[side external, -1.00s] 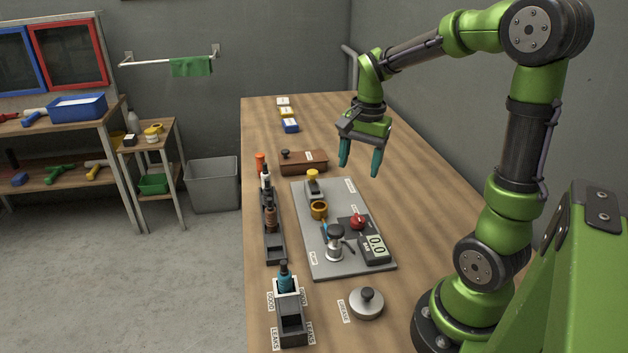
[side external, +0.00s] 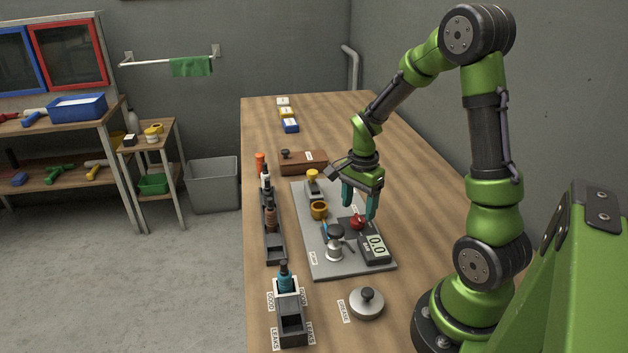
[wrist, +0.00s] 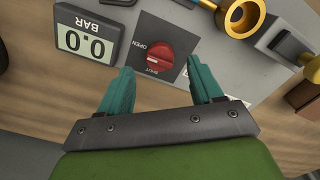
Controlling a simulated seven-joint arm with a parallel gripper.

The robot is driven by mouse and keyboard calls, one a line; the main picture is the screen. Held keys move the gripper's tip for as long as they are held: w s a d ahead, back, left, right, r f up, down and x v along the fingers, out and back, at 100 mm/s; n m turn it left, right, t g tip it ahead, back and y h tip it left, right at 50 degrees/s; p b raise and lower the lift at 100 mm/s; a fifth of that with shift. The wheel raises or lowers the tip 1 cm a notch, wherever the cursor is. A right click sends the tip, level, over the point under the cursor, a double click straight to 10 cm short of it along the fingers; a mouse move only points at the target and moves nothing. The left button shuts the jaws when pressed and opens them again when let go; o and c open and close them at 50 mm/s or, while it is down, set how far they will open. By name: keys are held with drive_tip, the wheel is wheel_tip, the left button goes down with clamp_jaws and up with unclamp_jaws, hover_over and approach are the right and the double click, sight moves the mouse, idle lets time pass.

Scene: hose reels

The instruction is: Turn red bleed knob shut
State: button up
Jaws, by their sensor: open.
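The red bleed knob (side external: 357,222) sits on a dark plate on the grey board (side external: 318,262), beside a gauge. In the wrist view the red knob (wrist: 160,52) shows a pale line across it, with OPEN printed to its left and SHUT below it. My gripper (side external: 358,206) is open, pointing down just above the knob, with its teal fingers spread. In the wrist view my gripper (wrist: 162,88) has nothing between its fingers, and the knob lies a little beyond the fingertips. No contact with the knob shows.
The gauge (side external: 374,248) reads 0.0, with BAR marked beside it in the wrist view. A pump with a black top (side external: 335,240) and a brass ring (side external: 319,210) stand left of the knob. A round lidded pot (side external: 367,304) is nearer. The table's right side is clear.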

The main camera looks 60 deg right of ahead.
sight(358, 218)
drive_tip(key=shift+f, duration=1.95)
drive_tip(key=c, duration=1.1)
drive_tip(key=shift+o, duration=0.2)
